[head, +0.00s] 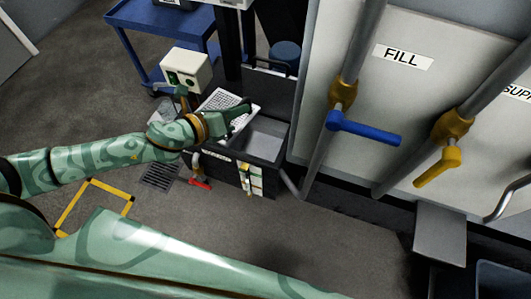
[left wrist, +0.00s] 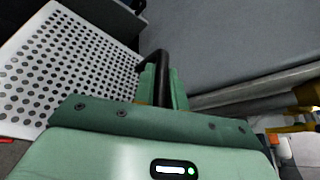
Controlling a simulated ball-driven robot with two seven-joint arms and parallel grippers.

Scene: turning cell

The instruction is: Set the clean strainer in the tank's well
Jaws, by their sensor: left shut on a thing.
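The strainer (head: 222,99) is a pale perforated plate in the head view, tilted over the left part of the tank. It fills the upper left of the left wrist view (left wrist: 62,65), with a dark curved handle (left wrist: 150,62) at its right edge. My left gripper (head: 240,113) is shut on that handle, and its green fingers show in the left wrist view (left wrist: 160,85). The tank (head: 228,172) is a dark box with a grey open well (head: 266,137) to the right of the gripper. My gripper hides part of the strainer and well. My right gripper is not in view.
A cream control box (head: 187,68) with buttons stands behind the arm. A blue cart (head: 160,40) is farther back. A red-handled valve (head: 199,184) is on the tank's front. Pipes with a blue lever (head: 362,128) and a yellow lever (head: 437,168) stand right.

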